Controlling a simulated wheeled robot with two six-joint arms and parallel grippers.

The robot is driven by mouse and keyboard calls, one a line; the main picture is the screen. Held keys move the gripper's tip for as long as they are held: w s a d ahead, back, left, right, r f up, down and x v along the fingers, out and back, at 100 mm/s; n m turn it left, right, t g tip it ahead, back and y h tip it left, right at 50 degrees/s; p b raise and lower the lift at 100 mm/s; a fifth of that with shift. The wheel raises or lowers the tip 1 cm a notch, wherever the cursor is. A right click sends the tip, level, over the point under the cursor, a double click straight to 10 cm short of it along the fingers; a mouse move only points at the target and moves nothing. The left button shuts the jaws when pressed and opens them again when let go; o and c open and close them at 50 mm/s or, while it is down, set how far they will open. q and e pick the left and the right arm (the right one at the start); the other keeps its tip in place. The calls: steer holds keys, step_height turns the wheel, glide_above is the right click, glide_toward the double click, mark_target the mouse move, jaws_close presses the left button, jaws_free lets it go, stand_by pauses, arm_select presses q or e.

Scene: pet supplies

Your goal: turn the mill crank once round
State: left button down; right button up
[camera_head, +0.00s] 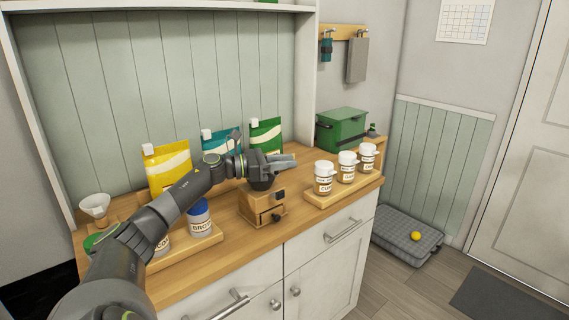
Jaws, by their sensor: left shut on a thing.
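The mill (263,207) stands on the wooden counter, with a square wooden body, a small front drawer with a dark knob, and a dark top. My left arm reaches in from the lower left across the counter. My left gripper (282,161) is just above the mill's top and shut on the mill crank. The gripper hides most of the crank, so its exact angle cannot be told. My right gripper is not in view.
Three lidded jars (346,168) stand on a wooden tray right of the mill. Blue-lidded jars (200,220) stand left, partly behind my arm. Yellow, teal and green bags (265,135) line the back. A green box (341,130) is at the back right. Counter in front is clear.

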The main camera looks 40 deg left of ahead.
arm_select(q)
steer(key=shift+r, duration=0.1)
steer(key=c, duration=1.2)
jaws_free()
steer(key=shift+o, duration=0.2)
steer(key=shift+a, duration=0.1)
steer(key=b+v, duration=0.1)
steer(key=v, duration=0.3)
steer(key=b+v, duration=0.2)
steer(key=v, duration=0.3)
steer(key=shift+f, duration=0.25)
steer(key=p+v, duration=0.1)
steer(key=v, duration=0.7)
steer(key=shift+s, duration=0.2)
steer(key=shift+r, duration=0.15)
